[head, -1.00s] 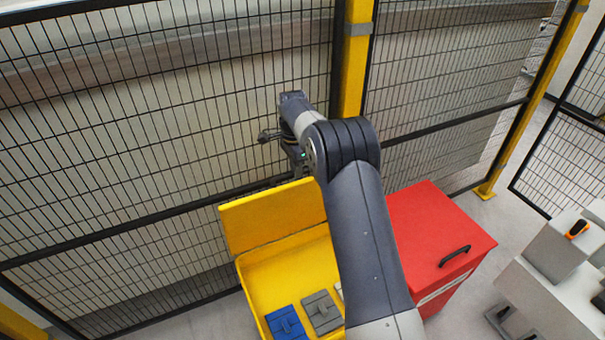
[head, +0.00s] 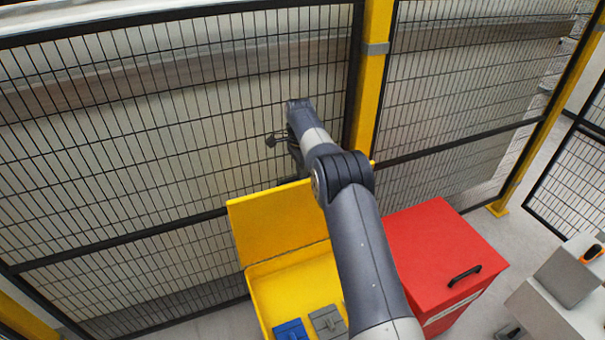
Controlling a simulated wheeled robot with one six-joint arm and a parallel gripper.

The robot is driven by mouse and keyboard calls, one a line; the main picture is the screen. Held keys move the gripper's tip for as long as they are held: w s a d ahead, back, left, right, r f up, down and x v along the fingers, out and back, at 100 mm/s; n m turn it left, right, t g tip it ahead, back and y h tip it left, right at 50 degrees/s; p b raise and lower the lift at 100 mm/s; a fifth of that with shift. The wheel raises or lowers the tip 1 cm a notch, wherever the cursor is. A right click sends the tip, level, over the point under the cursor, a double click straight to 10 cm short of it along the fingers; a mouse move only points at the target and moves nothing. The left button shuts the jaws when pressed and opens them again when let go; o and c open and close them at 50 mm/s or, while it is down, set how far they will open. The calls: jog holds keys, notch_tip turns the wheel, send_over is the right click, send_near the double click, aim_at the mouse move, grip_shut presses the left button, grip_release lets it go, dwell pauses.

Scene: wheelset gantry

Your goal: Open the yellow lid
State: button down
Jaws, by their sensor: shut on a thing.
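The yellow lid (head: 278,225) stands raised at the back of the yellow box (head: 290,280), its broad inner face toward me. The box is open below it. My gripper (head: 300,168) is at the lid's top edge, right of its middle, and shut on it. My wrist and forearm hide most of the jaws and the right part of the lid and box. Inside the box lie a blue piece (head: 290,330) and a grey piece (head: 327,321), cut off by the lower picture edge.
A red box (head: 440,245) with a black handle stands right of the yellow box. A black mesh fence (head: 130,150) with a yellow post (head: 370,80) rises close behind the lid. Grey floor shows between.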

jog(key=shift+s+f, duration=0.1)
jog(key=shift+f, duration=0.4)
jog(key=c, duration=1.8)
grip_release()
jog(key=shift+o, duration=0.6)
jog(key=shift+f, duration=0.1)
jog(key=shift+o, duration=1.4)
jog(key=shift+r, duration=0.25)
jog(key=shift+w, duration=0.2)
jog(key=shift+r, duration=0.1)
jog(key=shift+w+a+r, duration=0.1)
jog(key=shift+w+r, duration=0.05)
jog(key=shift+r, duration=1.7)
jog(key=shift+w+a+r, duration=0.1)
jog(key=shift+r, duration=1.7)
